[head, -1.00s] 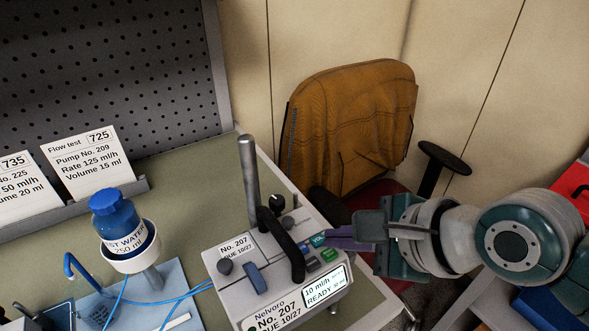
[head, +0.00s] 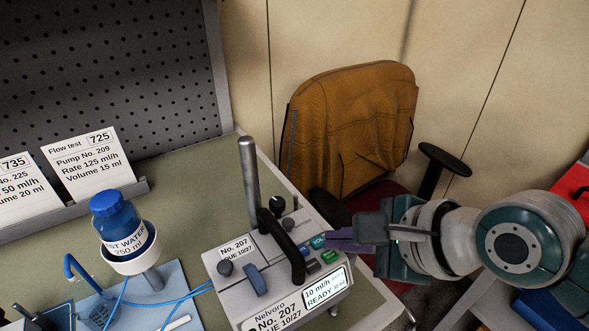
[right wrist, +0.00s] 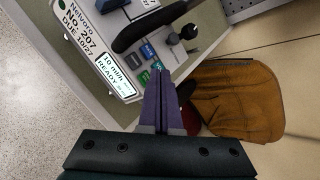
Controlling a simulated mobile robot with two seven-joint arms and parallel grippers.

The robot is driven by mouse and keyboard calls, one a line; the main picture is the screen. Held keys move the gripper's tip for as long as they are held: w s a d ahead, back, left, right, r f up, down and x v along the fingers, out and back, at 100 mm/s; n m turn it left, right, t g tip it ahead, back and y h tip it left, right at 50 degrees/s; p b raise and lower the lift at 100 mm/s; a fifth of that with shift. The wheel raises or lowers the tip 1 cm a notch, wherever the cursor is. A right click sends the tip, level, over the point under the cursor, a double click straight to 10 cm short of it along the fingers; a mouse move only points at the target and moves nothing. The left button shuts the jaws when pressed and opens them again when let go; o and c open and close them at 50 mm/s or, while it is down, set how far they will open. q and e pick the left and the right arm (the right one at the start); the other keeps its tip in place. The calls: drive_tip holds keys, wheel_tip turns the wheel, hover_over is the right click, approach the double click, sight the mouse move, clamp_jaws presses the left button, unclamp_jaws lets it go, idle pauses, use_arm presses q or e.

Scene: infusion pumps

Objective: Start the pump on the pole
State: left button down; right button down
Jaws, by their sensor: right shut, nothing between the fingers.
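The grey pump No. 207 (head: 270,270) is on a metal pole (head: 249,180) in the head view; a black handle crosses its top. Its screen (head: 325,290) reads 10 ml/h and READY. Beside the screen are a teal VOL button (head: 318,242), a green button (head: 329,257) and a dark button (head: 313,266). My right gripper (head: 328,236) is shut and empty, its purple fingertips close to the VOL button. The right wrist view shows the fingertips (right wrist: 165,72) by the teal button; contact is unclear. My left gripper is out of view.
A blue-capped test water bottle (head: 118,225) sits in a white holder left of the pump, with blue tubing nearby. Flow test cards (head: 90,163) stand behind. An orange-backed chair (head: 350,130) is beyond the bench's right edge.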

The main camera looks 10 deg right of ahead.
sight(338, 262)
idle(0.8)
drive_tip(key=shift+f, duration=0.4)
drive_tip(key=shift+f+b, duration=0.3)
drive_tip(key=shift+f, duration=0.2)
idle(0.5)
drive_tip(key=shift+r, duration=0.1)
drive_tip(key=shift+r+p, duration=0.8)
drive_tip(key=shift+p, duration=0.35)
wheel_tip(338, 262, up, 5)
drive_tip(key=p, duration=0.5)
drive_tip(key=shift+p, duration=0.35)
